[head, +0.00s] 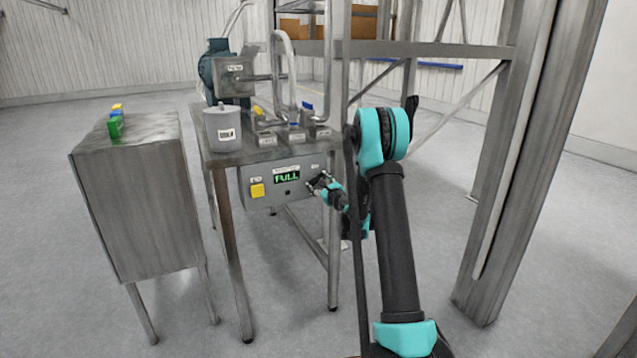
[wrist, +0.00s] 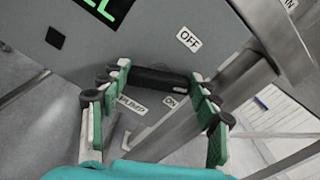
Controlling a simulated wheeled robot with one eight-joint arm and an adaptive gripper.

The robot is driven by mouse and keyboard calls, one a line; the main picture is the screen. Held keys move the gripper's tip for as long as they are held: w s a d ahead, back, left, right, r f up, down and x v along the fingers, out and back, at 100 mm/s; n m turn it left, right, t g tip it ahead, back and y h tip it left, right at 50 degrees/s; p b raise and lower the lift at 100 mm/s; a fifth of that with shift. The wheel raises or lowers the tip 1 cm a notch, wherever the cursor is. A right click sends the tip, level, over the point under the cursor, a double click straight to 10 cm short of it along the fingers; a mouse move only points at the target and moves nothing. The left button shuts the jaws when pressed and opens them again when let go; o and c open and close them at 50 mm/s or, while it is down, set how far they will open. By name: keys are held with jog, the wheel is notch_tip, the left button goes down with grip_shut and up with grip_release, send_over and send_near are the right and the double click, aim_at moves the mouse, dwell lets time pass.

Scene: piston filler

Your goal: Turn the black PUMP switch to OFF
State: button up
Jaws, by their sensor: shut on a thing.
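The black PUMP switch (wrist: 160,79) is a dark bar-shaped handle on the grey control panel (wrist: 85,55). In the wrist view it lies between the fingertips of my gripper (wrist: 158,82), which is shut on it. The OFF label (wrist: 188,40) is above the handle in this view. The ON label (wrist: 170,101) and the PUMP label (wrist: 131,104) are below it. I cannot tell which label the handle points to. In the head view my gripper (head: 322,184) is at the right end of the panel and hides the switch.
The panel also bears a green display (head: 287,178) reading FULL and a yellow button (head: 257,191). Above it, a steel table (head: 228,157) carries a grey pot (head: 223,128) and pipes. A steel cabinet (head: 130,205) stands left. A steel post (head: 525,170) rises at right.

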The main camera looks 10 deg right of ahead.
jog(key=n, duration=0.6)
jog(key=shift+a+f, duration=0.1)
jog(key=shift+f, duration=0.05)
jog(key=n, duration=0.6)
jog(key=shift+s+f+n, duration=0.1)
jog(key=shift+n, duration=0.2)
jog(key=o, duration=1.2)
jog(key=shift+c, duration=0.2)
jog(key=v, duration=1.2)
